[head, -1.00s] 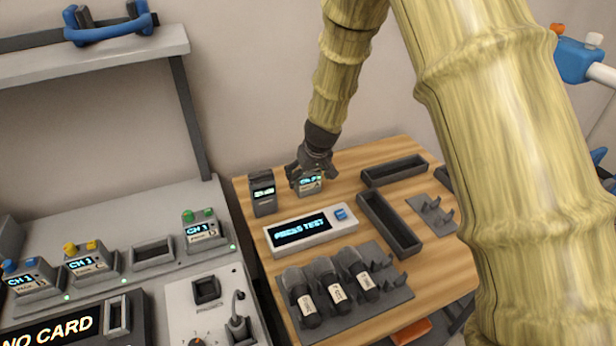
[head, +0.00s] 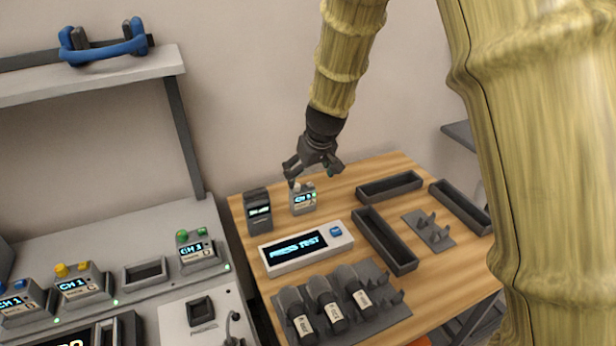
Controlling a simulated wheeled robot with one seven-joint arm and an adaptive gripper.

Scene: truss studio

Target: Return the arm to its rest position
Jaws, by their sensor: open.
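My arm comes down from the top right in the head view, and my gripper (head: 312,173) hangs above the back of the wooden table. Its fingers are apart and empty. Just below it, a small grey pack with a lit CH 1 screen (head: 303,200) stands upright on the table. A small gap shows between the fingers and most of the pack; whether one fingertip still touches its top left edge is hard to tell.
The wooden table (head: 408,281) also bears a dark device (head: 258,212), a tester reading PRESS TEST (head: 306,248), dark trays (head: 387,242) and a rack of microphones (head: 368,318). A grey console (head: 70,258) with several packs stands left. A shelf (head: 90,83) holds blue headphones (head: 105,47).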

